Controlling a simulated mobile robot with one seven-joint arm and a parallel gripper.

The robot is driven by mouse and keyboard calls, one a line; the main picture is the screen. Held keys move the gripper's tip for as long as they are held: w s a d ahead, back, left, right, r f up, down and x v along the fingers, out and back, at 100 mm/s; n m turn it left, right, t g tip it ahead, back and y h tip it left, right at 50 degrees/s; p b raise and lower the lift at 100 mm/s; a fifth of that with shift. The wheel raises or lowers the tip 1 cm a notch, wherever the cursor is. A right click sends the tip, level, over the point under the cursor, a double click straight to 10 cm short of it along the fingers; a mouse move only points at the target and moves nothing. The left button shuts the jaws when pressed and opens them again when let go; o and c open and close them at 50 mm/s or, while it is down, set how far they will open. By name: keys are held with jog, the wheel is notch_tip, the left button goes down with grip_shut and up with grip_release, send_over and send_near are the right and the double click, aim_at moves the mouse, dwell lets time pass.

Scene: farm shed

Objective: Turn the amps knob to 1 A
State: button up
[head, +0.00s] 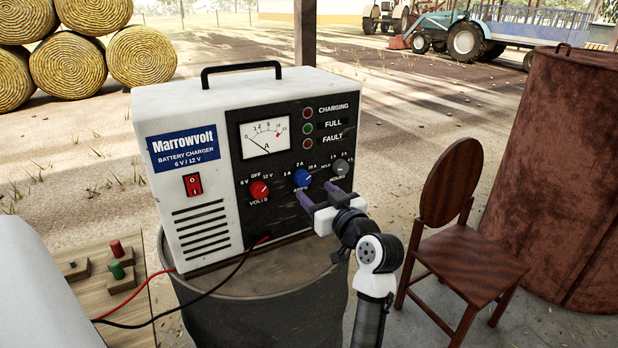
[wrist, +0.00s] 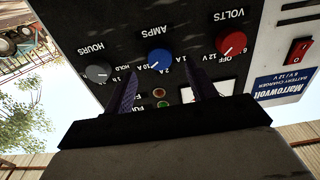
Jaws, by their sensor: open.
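The blue amps knob (head: 302,178) is on the black front panel of the Marrowvolt battery charger (head: 188,103), between the red volts knob (head: 259,190) and the grey hours knob (head: 341,167). In the wrist view the picture is upside down, and the amps knob (wrist: 159,58) lies beyond the gap between my fingers. Its pale pointer mark seems to be on the 10 A side, but it is small. My gripper (head: 319,195) is open and empty, just in front of and slightly below right of the knob in the head view, apparently not touching it.
The charger stands on a dark drum (head: 225,300). Red and black cables run from it to the left, over a wooden board (head: 130,300) with small red and green parts.

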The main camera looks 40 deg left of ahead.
aim_at(305, 181)
jog(key=p+x, duration=0.1)
jog(key=x, duration=0.4)
jog(key=c, duration=1)
